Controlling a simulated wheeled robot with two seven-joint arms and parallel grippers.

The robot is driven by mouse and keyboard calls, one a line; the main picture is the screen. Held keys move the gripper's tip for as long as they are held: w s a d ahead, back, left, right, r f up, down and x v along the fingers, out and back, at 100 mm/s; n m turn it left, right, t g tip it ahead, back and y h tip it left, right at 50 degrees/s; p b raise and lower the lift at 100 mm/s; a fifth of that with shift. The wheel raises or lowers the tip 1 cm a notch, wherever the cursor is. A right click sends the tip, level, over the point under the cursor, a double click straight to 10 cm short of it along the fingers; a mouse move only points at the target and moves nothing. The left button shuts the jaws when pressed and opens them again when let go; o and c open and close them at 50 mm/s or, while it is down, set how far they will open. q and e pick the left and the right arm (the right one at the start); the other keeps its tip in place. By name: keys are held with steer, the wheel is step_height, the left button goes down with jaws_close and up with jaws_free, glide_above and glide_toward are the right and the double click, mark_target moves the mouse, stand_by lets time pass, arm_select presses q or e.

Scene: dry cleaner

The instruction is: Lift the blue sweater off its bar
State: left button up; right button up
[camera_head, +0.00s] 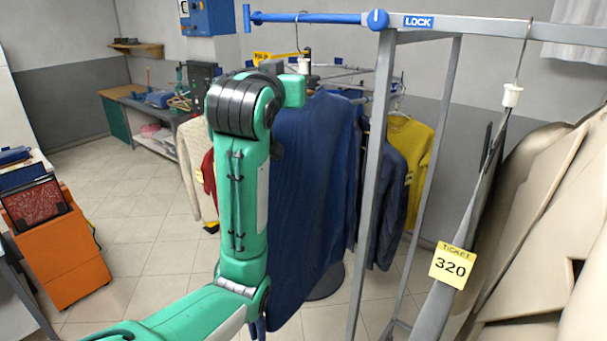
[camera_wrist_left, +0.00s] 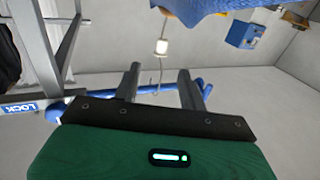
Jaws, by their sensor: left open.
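The blue sweater (camera_head: 310,200) hangs from a hanger on the blue bar (camera_head: 305,18), near the bar's left part. The hanger's hook (camera_head: 298,32) goes over the bar, with a white collar (camera_head: 304,62) below. My left arm covers part of the sweater's left side. The sweater (camera_wrist_left: 205,8) shows at that view's top edge. My right gripper is out of view.
A grey post (camera_head: 372,180) stands right of the sweater, under the LOCK label (camera_head: 418,21). Ticket 320 (camera_head: 452,265) hangs with a beige garment at the right. A yellow garment (camera_head: 412,150) hangs behind. An orange cabinet (camera_head: 60,245) stands left; floor between is clear.

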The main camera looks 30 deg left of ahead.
mark_target(302, 68)
arm_select(q)
steer(key=x, duration=0.8)
steer(key=shift+f, duration=0.15)
steer(key=shift+x, duration=2.6)
steer(key=shift+s+a, duration=0.1)
steer(key=shift+s, duration=0.15)
steer(key=shift+c, duration=0.9)
steer(key=shift+r, duration=0.25)
jaws_close()
